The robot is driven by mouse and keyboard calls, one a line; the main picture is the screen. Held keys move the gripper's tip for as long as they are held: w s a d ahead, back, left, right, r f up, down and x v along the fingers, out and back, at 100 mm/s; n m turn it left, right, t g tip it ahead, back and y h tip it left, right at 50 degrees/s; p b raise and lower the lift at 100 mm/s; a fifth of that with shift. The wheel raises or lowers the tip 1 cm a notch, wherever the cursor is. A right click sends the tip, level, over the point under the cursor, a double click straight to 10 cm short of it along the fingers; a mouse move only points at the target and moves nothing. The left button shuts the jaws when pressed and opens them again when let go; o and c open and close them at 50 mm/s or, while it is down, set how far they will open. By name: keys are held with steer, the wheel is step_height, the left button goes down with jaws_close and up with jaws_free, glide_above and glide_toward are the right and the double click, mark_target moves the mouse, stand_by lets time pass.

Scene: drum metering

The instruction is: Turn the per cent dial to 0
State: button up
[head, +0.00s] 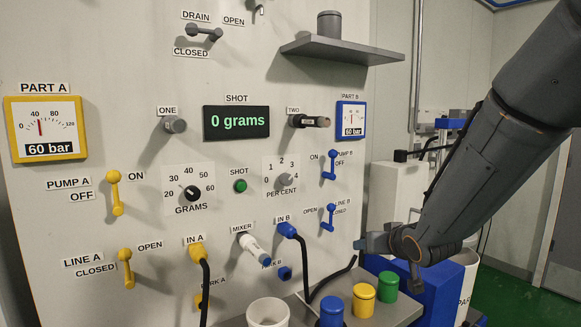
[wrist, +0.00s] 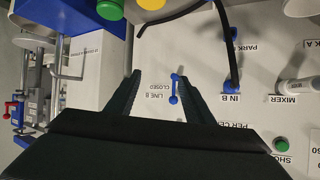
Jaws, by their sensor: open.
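The per cent dial (head: 284,181) is a small grey knob on the panel, with a scale from 0 to 4. Its pointer is too small to read surely. In the wrist view only part of its PER CENT label shows; the dial is hidden behind my gripper. My gripper (wrist: 159,76) is open and empty, its fingers toward the panel. In the head view my gripper (head: 372,243) is at the panel's right side, below and to the right of the dial and apart from it. The blue LINE B lever (wrist: 174,89) appears between the fingers, near the right one.
The green SHOT button (head: 240,186) and black GRAMS dial (head: 192,193) lie left of the dial. The blue PUMP B lever (head: 330,165) and LINE B lever (head: 328,217) are to its right. Lidded pots (head: 363,299) stand at the front.

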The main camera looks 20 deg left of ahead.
steer(key=w+a+r+n+t+y+p, duration=0.15)
steer(key=a+r+y, duration=0.35)
steer(key=a+r, duration=0.5)
steer(key=n+y+p, duration=0.2)
steer(key=y, duration=0.1)
glide_toward(288, 180)
steer(key=w, duration=0.1)
steer(key=shift+g+y, duration=0.3)
steer(key=shift+g, duration=0.15)
steer(key=p+x, duration=0.2)
steer(key=x, duration=0.5)
steer(key=shift+w+a, duration=0.1)
steer(key=shift+a, duration=0.15)
steer(key=shift+w+a+p, duration=0.25)
steer(key=shift+a+p, duration=0.05)
steer(key=shift+n, duration=0.25)
steer(key=c, duration=1)
